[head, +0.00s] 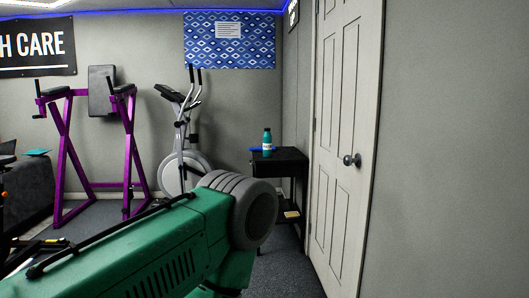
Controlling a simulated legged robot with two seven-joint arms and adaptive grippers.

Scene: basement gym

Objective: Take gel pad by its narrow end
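A small flat blue item (257,150) lies on the black side table (280,160) beside the door, left of a teal bottle (266,143) with a dark cap. It is too small for me to tell whether it is the gel pad or which end is narrow. A flat teal item (38,153) lies on the dark grey seat at the far left, and I cannot tell what it is either. Neither of my grippers can be made out in the head view.
A white door (340,130) with a dark knob (352,160) stands right of the table. Carpet (285,265) is clear before the table.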

